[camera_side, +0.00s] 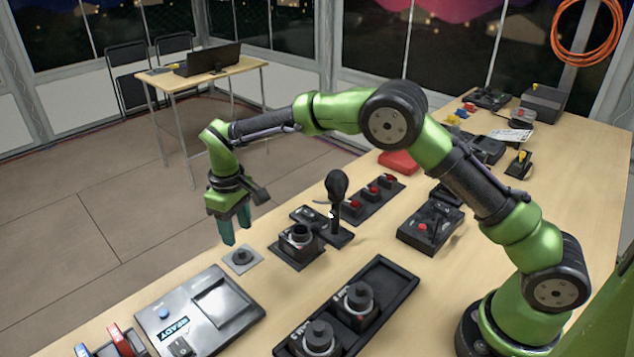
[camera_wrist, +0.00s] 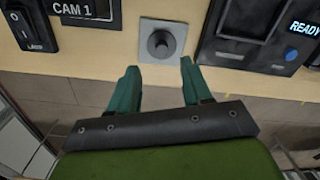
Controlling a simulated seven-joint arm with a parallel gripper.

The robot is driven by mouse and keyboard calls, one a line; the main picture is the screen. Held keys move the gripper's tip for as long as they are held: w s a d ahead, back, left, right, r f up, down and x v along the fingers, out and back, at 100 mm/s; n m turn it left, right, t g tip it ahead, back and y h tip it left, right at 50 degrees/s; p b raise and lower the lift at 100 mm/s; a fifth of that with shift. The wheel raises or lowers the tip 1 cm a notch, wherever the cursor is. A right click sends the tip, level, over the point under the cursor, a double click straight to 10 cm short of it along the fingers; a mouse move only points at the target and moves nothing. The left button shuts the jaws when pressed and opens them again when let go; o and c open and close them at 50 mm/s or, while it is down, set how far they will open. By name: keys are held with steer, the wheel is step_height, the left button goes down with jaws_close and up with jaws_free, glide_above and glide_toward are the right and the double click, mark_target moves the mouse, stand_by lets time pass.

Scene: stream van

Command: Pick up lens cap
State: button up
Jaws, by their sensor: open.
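My gripper (camera_side: 236,236) is open and empty, pointing down above the table's near-left edge; its teal fingers also show in the wrist view (camera_wrist: 159,66). A small round black piece (camera_side: 241,257) lies on a grey square plate (camera_side: 230,268), just below and beside the fingertips. In the wrist view this piece (camera_wrist: 160,44) is just beyond the gap between the fingers, untouched. I cannot tell for sure whether it is the lens cap. Two black lens-like cylinders (camera_side: 358,299) (camera_side: 319,336) with round tops stand in a black tray (camera_side: 402,282).
A black camera mount (camera_side: 297,246) with a round top stands right of the plate, near a joystick (camera_side: 337,187). A grey READY console (camera_side: 215,312) is in front. A red-button panel (camera_side: 428,228) lies farther right. Bare table separates the tray from the mount.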

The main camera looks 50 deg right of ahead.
mark_target(240, 250)
steer(key=shift+s+a+f, duration=0.1)
steer(key=shift+f, duration=1.25)
steer(key=shift+s+a+f, duration=0.1)
steer(key=shift+f, duration=1.25)
jaws_close()
